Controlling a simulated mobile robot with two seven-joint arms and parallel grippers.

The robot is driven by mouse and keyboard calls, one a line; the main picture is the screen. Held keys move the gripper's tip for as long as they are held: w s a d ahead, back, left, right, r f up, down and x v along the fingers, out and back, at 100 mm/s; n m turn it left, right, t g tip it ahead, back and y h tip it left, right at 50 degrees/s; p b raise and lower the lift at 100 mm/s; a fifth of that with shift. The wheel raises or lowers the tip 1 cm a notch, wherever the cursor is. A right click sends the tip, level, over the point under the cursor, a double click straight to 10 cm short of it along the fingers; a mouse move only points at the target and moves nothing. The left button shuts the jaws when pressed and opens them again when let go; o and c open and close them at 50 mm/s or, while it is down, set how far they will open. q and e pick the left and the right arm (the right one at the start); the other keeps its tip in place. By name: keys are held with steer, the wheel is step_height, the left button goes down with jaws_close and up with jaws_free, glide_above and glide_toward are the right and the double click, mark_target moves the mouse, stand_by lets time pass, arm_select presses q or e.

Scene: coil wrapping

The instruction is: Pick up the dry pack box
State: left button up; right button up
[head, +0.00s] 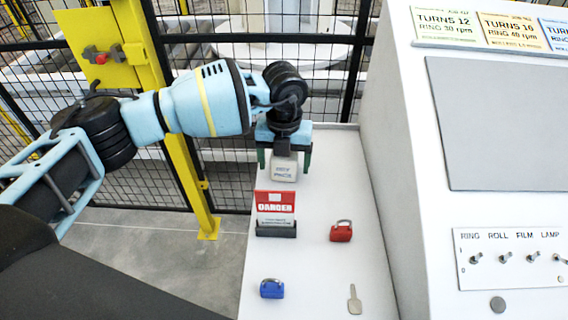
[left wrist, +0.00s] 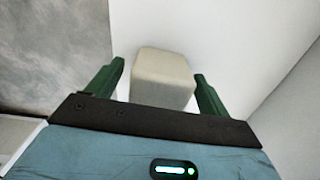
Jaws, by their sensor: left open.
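The dry pack box (head: 284,172) is a small whitish block with "DRY PACK" lettering, on the far part of the white shelf (head: 322,270). In the left wrist view the box (left wrist: 162,78) shows plain and beige between the fingers. My left gripper (head: 284,160) is above and around the box, pointing down, with green fingers apart. In the left wrist view a gap shows between the box and each finger of the gripper (left wrist: 160,88). The box's lower part is hidden in that view. My right gripper is not in view.
A red "DANGER" sign (head: 276,208) stands just in front of the box. A red padlock (head: 341,231), a blue padlock (head: 271,288) and a key (head: 354,299) lie nearer. A white control console (head: 400,150) rises at the right; a mesh fence (head: 335,80) stands behind.

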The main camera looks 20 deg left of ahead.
arm_select(q)
steer(key=shift+f, duration=0.25)
steer(key=c, duration=1.1)
steer(key=shift+r, duration=0.2)
